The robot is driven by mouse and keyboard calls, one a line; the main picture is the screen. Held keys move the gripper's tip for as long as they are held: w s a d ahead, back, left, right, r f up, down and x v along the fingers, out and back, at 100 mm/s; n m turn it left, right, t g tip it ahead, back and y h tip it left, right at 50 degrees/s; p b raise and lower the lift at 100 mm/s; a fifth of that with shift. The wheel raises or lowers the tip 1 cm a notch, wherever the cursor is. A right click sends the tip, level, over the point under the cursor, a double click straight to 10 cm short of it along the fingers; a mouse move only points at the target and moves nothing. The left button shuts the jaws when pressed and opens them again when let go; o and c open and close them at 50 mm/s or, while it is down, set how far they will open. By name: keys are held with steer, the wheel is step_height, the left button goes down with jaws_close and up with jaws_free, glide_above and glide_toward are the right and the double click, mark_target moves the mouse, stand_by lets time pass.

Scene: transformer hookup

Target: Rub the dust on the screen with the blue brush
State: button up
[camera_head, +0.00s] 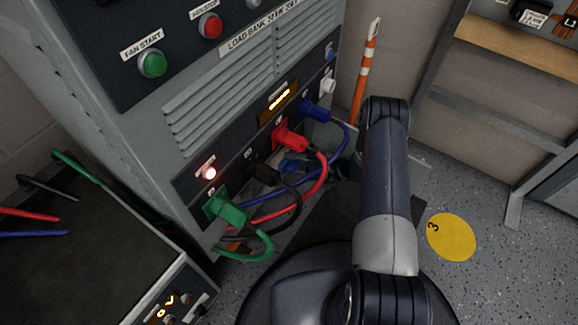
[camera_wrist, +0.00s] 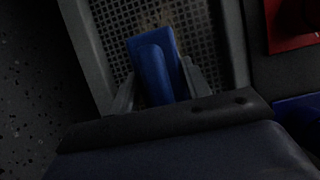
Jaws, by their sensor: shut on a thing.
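In the wrist view my gripper (camera_wrist: 157,84) is shut on the blue brush (camera_wrist: 152,52), with one finger on each side of its handle. The brush reaches over the grey mesh screen (camera_wrist: 112,42). A faint brownish patch of dust (camera_wrist: 165,18) shows on the mesh just past the brush's far end. The bristles are hidden, and I cannot tell whether they touch the mesh. In the head view a small blue shape (camera_head: 292,165) shows low by the cabinet, behind the cables; it may be the brush. The screen is not clear there.
The load bank cabinet (camera_head: 247,98) has green, black, red and blue plugs low on its front, with cables (camera_head: 322,178) looping close to my arm. A red part (camera_wrist: 290,25) sits right of the screen's frame. A dark-topped bench (camera_head: 75,240) stands at left. Floor is open at right.

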steer(key=shift+w+d, duration=0.7)
steer(key=shift+w, duration=0.25)
steer(key=shift+w+d, duration=0.7)
steer(key=shift+w, duration=0.25)
steer(key=shift+s+a+p, duration=0.25)
steer(key=shift+s+a, duration=0.3)
steer(key=shift+s, duration=0.2)
steer(key=shift+s+a+p, duration=0.25)
steer(key=shift+s+a, duration=0.25)
steer(key=shift+s, duration=0.25)
steer(key=shift+s+a+p, duration=0.65)
steer(key=shift+s+a, duration=2.7)
steer(key=shift+s, duration=0.7)
steer(key=shift+w+d+r+b, duration=0.15)
steer(key=shift+w+d+b, duration=0.25)
steer(key=shift+w+d, duration=0.85)
steer(key=shift+w+d+r+b, duration=0.2)
steer(key=shift+w+d+b, duration=0.15)
steer(key=shift+w+d, duration=0.9)
steer(key=shift+w+d+r+b, duration=0.15)
steer(key=shift+w+d+b, duration=0.45)
steer(key=shift+w, duration=1.1)
steer(key=shift+w+d, duration=1.25)
steer(key=shift+w, duration=0.15)
steer(key=shift+a, duration=0.1)
steer(key=shift+c, duration=0.4)
